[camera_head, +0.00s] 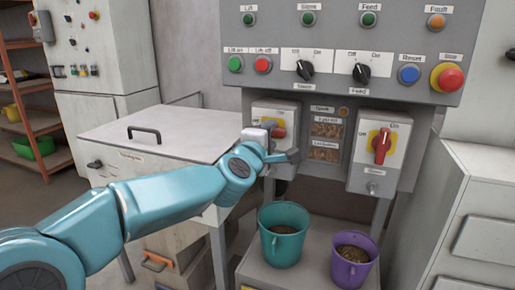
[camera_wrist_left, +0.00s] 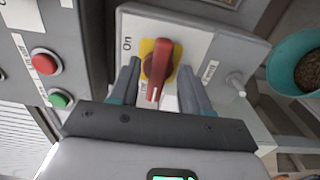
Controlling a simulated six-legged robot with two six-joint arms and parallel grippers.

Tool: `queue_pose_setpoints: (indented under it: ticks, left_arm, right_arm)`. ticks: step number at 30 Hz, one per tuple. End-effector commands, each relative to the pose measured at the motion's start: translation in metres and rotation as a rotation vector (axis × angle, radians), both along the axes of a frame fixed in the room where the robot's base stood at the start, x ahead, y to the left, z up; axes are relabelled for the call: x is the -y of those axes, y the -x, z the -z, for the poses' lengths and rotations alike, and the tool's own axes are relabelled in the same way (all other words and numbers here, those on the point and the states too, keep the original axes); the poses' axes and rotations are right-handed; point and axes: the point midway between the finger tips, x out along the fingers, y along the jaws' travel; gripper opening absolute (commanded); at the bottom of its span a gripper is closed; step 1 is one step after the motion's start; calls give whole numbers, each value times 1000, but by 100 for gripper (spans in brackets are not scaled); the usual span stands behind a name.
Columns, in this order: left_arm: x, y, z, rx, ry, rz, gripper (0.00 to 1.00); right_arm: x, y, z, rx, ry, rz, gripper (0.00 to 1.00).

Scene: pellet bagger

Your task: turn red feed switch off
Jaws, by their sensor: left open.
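The left red rotary switch (camera_head: 279,130) sits on a yellow plate on a pale box at the lower left of the console. In the left wrist view its red handle (camera_wrist_left: 162,68) lies crosswise to the "On" label, its white-marked end pointing down the picture. My left gripper (camera_head: 278,145) is in front of this box. Its open fingers (camera_wrist_left: 159,88) stand on both sides of the handle, with gaps visible. A second red switch (camera_head: 382,146), on the right box, stands upright toward "On". I cannot read which box says feed. My right gripper is not in view.
The grey console (camera_head: 345,40) above carries lamps, black knobs, a blue button and a red stop button (camera_head: 448,77). A teal bucket (camera_head: 283,234) and a purple bucket (camera_head: 352,261) with pellets stand below. A white-lidded bin (camera_head: 160,128) is at left.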

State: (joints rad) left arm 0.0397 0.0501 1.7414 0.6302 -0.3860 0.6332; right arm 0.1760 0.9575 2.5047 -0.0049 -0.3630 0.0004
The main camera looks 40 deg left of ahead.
Motion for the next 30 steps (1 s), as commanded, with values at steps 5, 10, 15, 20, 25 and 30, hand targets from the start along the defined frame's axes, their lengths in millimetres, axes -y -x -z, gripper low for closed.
queue_pose_setpoints:
  ticks: [5, 10, 15, 20, 25, 30]
  left_arm:
    - [12, 41, -2, 3, 0, 2, 47]
    - [25, 86, -4, 4, 1, 1, 47]
    - [35, 121, -3, 3, 1, 1, 47]
    - [40, 140, -2, 2, 1, 0, 47]
    - [42, 146, -1, 1, 1, 0, 47]
    - [42, 146, 0, 1, 1, -1, 47]
  right_arm:
    - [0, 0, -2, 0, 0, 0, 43]
    - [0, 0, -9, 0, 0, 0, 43]
    - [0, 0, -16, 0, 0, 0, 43]
    - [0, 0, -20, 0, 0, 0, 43]
    - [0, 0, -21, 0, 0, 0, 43]
    - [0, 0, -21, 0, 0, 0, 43]
